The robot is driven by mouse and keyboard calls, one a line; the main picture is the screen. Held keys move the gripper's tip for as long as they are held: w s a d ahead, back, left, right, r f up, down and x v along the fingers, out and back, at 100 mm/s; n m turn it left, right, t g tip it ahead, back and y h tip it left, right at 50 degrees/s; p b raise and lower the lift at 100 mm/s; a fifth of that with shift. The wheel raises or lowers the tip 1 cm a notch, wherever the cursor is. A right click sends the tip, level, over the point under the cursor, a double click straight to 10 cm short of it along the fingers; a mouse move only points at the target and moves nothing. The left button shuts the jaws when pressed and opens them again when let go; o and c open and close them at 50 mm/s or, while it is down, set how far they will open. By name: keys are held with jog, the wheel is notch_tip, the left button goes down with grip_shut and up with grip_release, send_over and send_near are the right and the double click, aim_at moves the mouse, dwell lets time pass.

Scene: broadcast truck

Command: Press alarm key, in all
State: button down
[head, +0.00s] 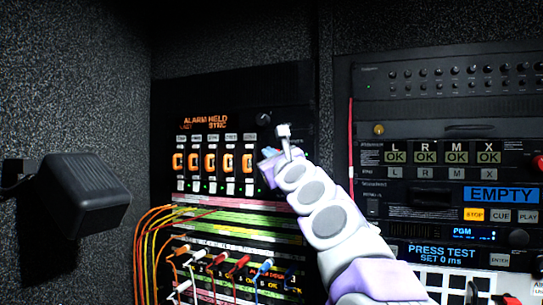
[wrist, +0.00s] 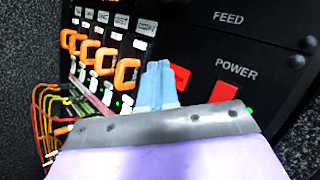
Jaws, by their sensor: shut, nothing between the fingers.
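The alarm panel (head: 215,145) is at the middle left in the head view. Its orange display (head: 206,122) reads "ALARM HELD" with "LAST SYNC" below. Under it is a row of several modules with orange handles (head: 211,163). My gripper (head: 267,153) is at the panel's right part. In the wrist view my gripper's pale blue fingers (wrist: 157,84) are together and empty, in front of the panel. A red key (wrist: 180,78) shows just right of the fingers, partly covered, its lettering unclear. I cannot tell whether they touch it.
A red switch (wrist: 225,92) under "POWER" lies right of the red key. Coloured cables (head: 150,235) and a patch bay (head: 235,275) lie below the panel. A rack with displays (head: 445,155) stands right. A black box (head: 85,192) juts from the left wall.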

jog(key=shift+w+d, duration=0.15)
jog(key=shift+w, duration=0.2)
dwell(0.5)
jog(key=shift+s, duration=0.1)
jog(key=shift+s+a, duration=0.25)
jog(key=shift+s, duration=0.4)
jog(key=s, duration=0.1)
jog(key=s+a, duration=0.1)
jog(key=s, duration=0.2)
jog(key=shift+s+a, duration=0.35)
dwell(0.3)
jog(key=shift+w, duration=0.1)
